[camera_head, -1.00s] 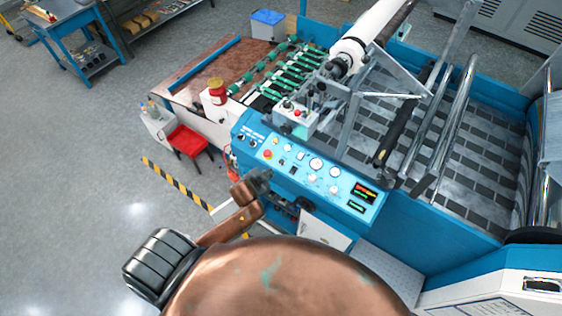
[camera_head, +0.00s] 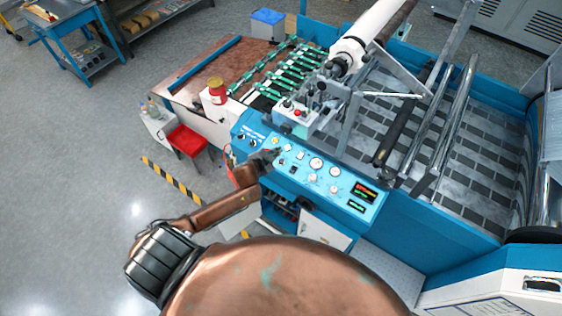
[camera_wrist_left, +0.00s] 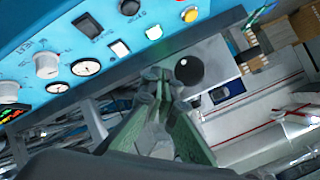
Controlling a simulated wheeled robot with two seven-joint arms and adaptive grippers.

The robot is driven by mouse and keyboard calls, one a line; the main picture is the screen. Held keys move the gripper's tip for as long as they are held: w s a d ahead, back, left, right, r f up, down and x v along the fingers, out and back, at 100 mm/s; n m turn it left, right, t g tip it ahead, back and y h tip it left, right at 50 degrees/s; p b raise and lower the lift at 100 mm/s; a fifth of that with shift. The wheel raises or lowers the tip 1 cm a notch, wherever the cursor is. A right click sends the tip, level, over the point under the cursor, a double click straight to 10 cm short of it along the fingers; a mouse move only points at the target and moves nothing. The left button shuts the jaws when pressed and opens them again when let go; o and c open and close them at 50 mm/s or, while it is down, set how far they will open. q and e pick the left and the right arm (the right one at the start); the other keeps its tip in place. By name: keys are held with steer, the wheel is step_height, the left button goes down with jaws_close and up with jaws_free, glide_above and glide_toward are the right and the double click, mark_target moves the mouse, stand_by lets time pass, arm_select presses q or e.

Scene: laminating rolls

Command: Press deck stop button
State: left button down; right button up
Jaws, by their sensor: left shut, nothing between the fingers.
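The blue control panel (camera_head: 345,183) has knobs, gauges and several small buttons. My left gripper (camera_head: 274,154) is over its left end, fingers shut and empty. It covers the spot where a red button showed earlier, and contact cannot be told. In the left wrist view the shut fingertips (camera_wrist_left: 160,78) are beside a black ball-shaped knob (camera_wrist_left: 189,70). Which button is the deck stop is unreadable. My right gripper is out of view.
Green rollers (camera_head: 285,72) and a large white roll (camera_head: 362,35) are behind the panel. Open floor with a yellow-black stripe (camera_head: 172,181) is at the left.

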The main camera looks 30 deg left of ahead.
arm_select(q)
steer(key=b, duration=0.7)
glide_above(282, 161)
steer(key=s, duration=0.2)
step_height(282, 161, down, 7)
steer(key=shift+s+a+f, duration=0.1)
steer(key=shift+a+f, duration=0.05)
steer(key=shift+w+f+b, duration=0.2)
steer(key=shift+f+b, duration=0.4)
steer(key=shift+f, duration=0.1)
steer(key=shift+w+f, duration=0.1)
steer(key=shift+f, duration=0.2)
steer(key=shift+w+f+b, duration=0.1)
steer(key=shift+f+b, duration=0.2)
steer(key=shift+f, duration=0.1)
stand_by(0.7)
steer(key=shift+r, duration=0.1)
stand_by(0.3)
steer(key=shift+s+r+p, duration=0.25)
steer(key=shift+r+p, duration=0.45)
steer(key=shift+p, duration=0.3)
